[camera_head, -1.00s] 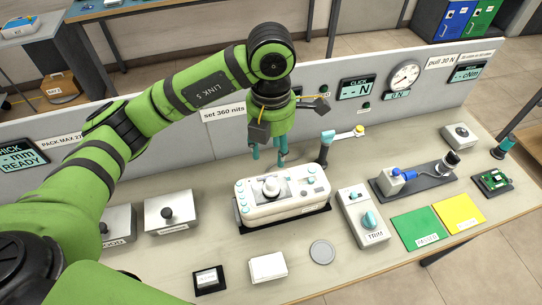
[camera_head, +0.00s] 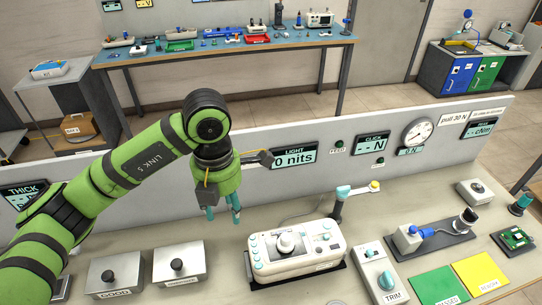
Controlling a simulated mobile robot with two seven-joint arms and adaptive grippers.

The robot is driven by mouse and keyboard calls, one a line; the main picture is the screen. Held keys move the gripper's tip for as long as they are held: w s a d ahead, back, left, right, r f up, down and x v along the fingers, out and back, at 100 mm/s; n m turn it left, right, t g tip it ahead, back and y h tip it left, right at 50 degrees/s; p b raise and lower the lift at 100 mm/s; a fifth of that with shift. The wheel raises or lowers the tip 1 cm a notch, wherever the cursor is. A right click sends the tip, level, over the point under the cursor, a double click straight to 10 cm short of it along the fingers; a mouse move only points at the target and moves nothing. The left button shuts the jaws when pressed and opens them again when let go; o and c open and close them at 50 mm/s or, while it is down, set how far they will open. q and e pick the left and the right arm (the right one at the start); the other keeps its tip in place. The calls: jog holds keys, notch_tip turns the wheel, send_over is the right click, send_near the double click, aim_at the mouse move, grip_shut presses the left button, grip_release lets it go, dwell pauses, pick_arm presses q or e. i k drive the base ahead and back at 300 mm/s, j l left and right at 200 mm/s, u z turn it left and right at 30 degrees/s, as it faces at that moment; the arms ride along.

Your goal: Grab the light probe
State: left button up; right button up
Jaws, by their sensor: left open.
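No label in view names the light probe. A teal-and-dark post with a white arm and yellow tip (camera_head: 356,190) stands behind the white device; I cannot tell if it is the probe. The white device (camera_head: 290,265) has buttons, a dark screen and a round white knob-like piece (camera_head: 287,243) on top. My left gripper (camera_head: 222,214) points down, open, its teal fingers apart with nothing between them. It hangs above the bench, left of the white device and apart from the post. My right gripper is not in view.
A grey partition (camera_head: 400,180) runs behind the bench, with a LIGHT display (camera_head: 294,156) showing 0 nits. Two metal boxes with black knobs (camera_head: 178,264) stand at left. A TRIM box (camera_head: 381,275), green mat (camera_head: 437,286) and yellow mat (camera_head: 483,273) lie at right.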

aim_at(286, 245)
jog(key=k, duration=1.5)
